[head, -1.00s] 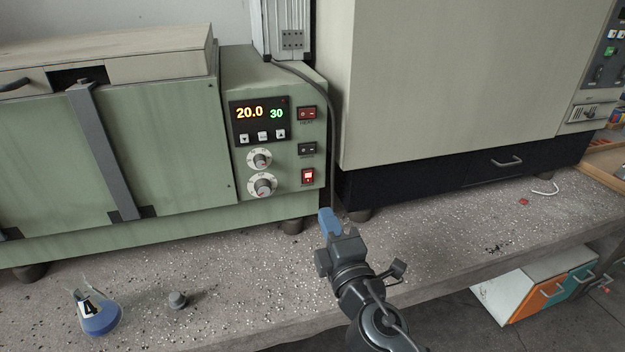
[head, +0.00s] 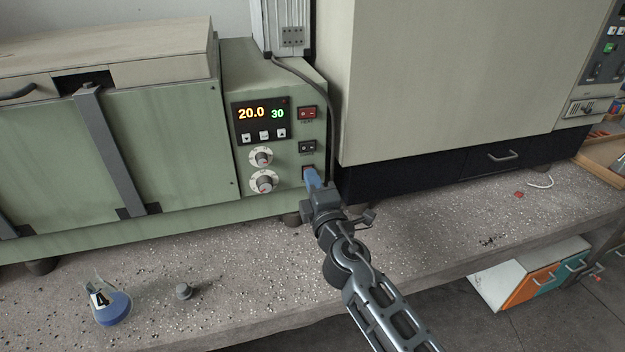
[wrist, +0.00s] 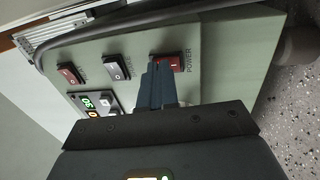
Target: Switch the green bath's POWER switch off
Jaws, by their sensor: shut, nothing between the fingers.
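The green bath (head: 120,150) stands on the left of the bench, its display lit with 20.0 and 30. Its POWER switch (head: 307,169) is the lowest of the switches on the panel's right edge, mostly hidden by my gripper in the head view. In the wrist view the red POWER switch (wrist: 173,62) shows beside its label, partly behind the fingertips. My gripper (head: 312,178) is shut and empty, its blue fingers at the switch. In the wrist view the fingertips (wrist: 157,70) overlap the switch's edge; I cannot tell if they touch it.
Above are a black switch (head: 307,147) and a red HEAT switch (head: 307,113), with two knobs (head: 263,182) to the left. A cable (head: 332,120) hangs just right of the panel. A flask (head: 112,307) and a small grey stopper (head: 184,291) stand on the bench (head: 250,265).

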